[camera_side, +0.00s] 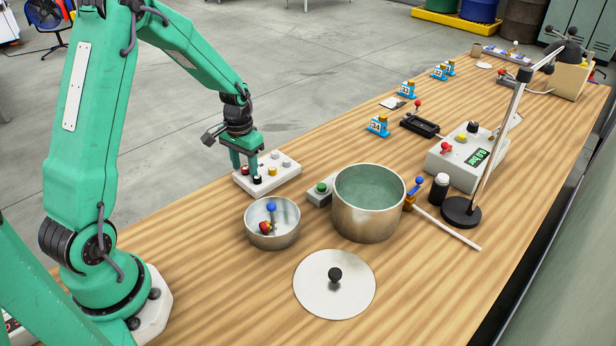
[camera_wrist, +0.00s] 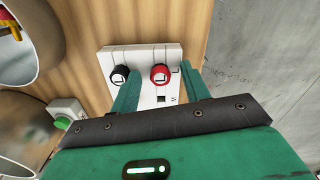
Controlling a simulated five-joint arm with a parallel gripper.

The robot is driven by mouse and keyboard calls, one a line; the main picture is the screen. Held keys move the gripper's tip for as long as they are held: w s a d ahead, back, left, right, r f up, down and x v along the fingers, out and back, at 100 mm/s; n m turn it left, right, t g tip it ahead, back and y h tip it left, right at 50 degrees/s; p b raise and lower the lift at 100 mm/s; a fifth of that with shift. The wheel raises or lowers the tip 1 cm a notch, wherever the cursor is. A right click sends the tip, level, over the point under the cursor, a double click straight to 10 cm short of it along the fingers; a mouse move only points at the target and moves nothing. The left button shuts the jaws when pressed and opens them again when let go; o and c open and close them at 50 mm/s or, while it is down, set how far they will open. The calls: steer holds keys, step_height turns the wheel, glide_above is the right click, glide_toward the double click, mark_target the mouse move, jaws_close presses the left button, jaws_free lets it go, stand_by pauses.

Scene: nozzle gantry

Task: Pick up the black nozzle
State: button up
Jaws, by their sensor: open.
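The black nozzle (camera_side: 257,180) stands at the front corner of a white block (camera_side: 283,179). In the wrist view the black nozzle (camera_wrist: 119,76) is at the block's left, just outside my left finger. A red nozzle (camera_side: 245,170) stands beside it. My gripper (camera_side: 245,168) is over the block, fingers pointing down, open and empty. In the wrist view the red nozzle (camera_wrist: 160,74) lies between the fingertips of my gripper (camera_wrist: 160,68). I cannot tell how far the tips are above the block. My fingers hide part of the block.
A steel bowl (camera_side: 265,238) with small items, a steel pot (camera_side: 366,223), a small box with a green button (camera_side: 320,190) and a lid (camera_side: 318,297) are close by. A yellow nozzle (camera_side: 274,170) and grey ones share the block. Bare wood lies left of the bowl.

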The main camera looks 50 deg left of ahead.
mark_target(246, 169)
stand_by(0.4)
jaws_close()
steer(key=shift+r, duration=0.15)
steer(key=shift+r, duration=0.55)
steer(key=r, duration=0.3)
steer(key=shift+d+r, duration=0.1)
steer(key=shift+d, duration=0.2)
steer(key=s+d+r, duration=0.2)
steer(key=d+r, duration=0.4)
steer(key=d, duration=0.5)
steer(key=shift+r, duration=0.2)
steer(key=shift+r, duration=0.2)
steer(key=shift+r, duration=1.3)
